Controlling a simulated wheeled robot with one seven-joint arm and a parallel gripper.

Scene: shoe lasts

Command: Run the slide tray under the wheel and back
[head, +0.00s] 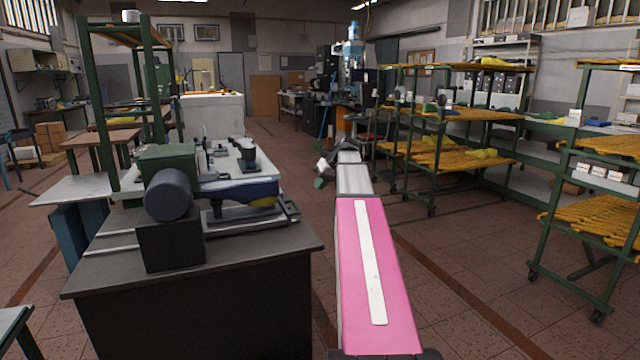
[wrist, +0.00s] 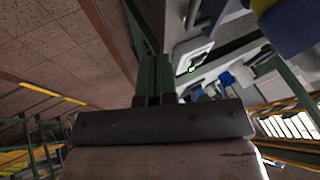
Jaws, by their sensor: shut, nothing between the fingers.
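A surface-grinder-like machine stands on a dark bench at left in the head view, with a dark round motor (head: 172,195) and a blue arm (head: 237,188). A yellow part shows under the blue arm's right end; I cannot clearly make out the wheel. A low dark slide tray (head: 275,215) lies beneath it. My gripper (head: 319,183) is at the far end of my arm, right of the machine and apart from it. Its green fingers (wrist: 155,75) are together and empty in the wrist view. A blue and yellow part shows at that view's upper right.
A light table (head: 262,178) with small tools stands behind the machine. Green wheeled racks (head: 455,113) with orange shelves stand at right. The tiled floor is open between bench and racks. My pink arm crosses the middle.

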